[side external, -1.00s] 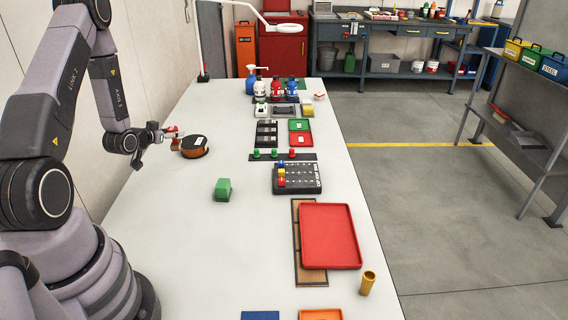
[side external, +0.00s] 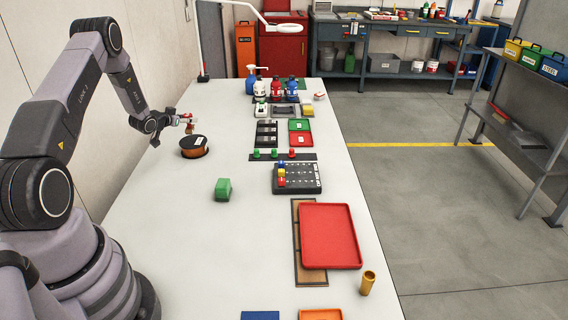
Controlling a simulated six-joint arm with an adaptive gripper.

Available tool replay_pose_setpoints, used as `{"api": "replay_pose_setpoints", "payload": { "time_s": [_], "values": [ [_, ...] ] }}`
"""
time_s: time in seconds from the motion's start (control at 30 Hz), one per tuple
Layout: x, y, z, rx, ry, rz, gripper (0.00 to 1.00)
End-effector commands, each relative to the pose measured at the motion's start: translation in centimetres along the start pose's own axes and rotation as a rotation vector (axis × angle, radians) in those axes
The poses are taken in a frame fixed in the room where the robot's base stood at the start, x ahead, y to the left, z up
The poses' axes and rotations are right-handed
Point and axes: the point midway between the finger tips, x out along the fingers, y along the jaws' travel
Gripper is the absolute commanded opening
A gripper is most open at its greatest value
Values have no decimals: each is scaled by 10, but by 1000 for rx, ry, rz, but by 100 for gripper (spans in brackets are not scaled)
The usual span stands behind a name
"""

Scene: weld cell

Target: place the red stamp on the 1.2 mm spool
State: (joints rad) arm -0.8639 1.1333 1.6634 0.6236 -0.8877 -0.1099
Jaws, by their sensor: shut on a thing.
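The spool (side external: 194,151) lies flat on the white table, with a black top, a small white label and copper-coloured winding around its side. Its size marking is too small to read. My gripper (side external: 187,120) is shut on the red stamp (side external: 189,117), which has a red upper part and a brownish lower part. My gripper holds the stamp up off the table, just above and slightly left of the spool in the picture. The stamp and spool look apart. The fingers partly cover the stamp.
A green block (side external: 223,189) sits on the table in front of the spool. Several bottles (side external: 276,89) stand farther back.

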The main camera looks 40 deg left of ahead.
Motion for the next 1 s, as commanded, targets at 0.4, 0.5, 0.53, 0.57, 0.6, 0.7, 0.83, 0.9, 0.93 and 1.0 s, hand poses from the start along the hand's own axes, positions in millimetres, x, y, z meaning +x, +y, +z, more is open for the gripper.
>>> {"api": "replay_pose_setpoints", "payload": {
  "time_s": [0.4, 0.5, 0.53, 0.57, 0.6, 0.7, 0.83, 0.9, 0.93, 1.0],
  "values": [
    [21, 1, 34, 2, -1, 0, 0],
    [21, 1, 33, 2, -1, 0, 0],
    [21, 1, 33, 2, -1, 0, 0],
    [21, 1, 33, 2, -1, 0, 0],
    [21, 1, 34, 2, -1, 0, 0],
    [22, 2, 36, 1, -1, 0, 0],
    [22, 2, 36, 1, -2, 0, 46],
    [22, 2, 36, 1, -1, 0, 55],
    [22, 2, 36, 1, -1, 0, 58],
    [22, 2, 36, 1, -1, 0, 58]
  ]
}}
